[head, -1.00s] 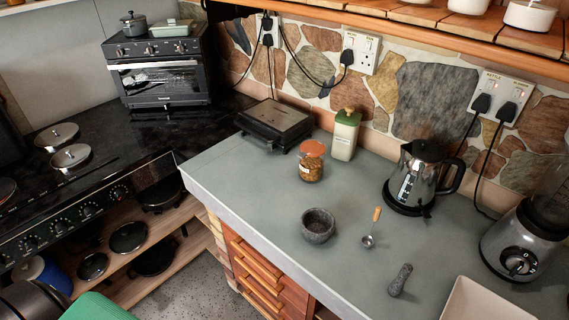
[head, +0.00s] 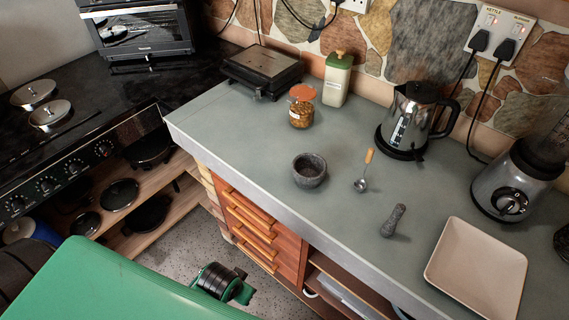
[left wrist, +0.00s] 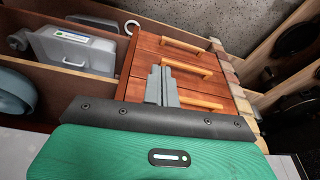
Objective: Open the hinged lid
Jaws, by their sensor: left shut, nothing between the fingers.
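A dark appliance with a flat metallic lid (head: 263,68), like a grill press, sits at the counter's back left in the head view; its lid looks down. A glass jar with an orange lid (head: 301,108) stands to its right; I cannot tell whether that lid is hinged. My left gripper (left wrist: 161,72) shows in the left wrist view, its grey fingers together and empty, in front of the wooden drawer fronts. It is not clearly seen in the head view and is away from the appliance. My right gripper is in neither view.
The grey counter (head: 235,125) also holds a green-white canister (head: 338,80), a stone mortar (head: 309,171), a spoon (head: 363,172), a pestle (head: 393,220), a kettle (head: 408,118), a blender (head: 515,180) and a pale tray (head: 477,265). Wooden drawers (head: 262,235) sit below its edge.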

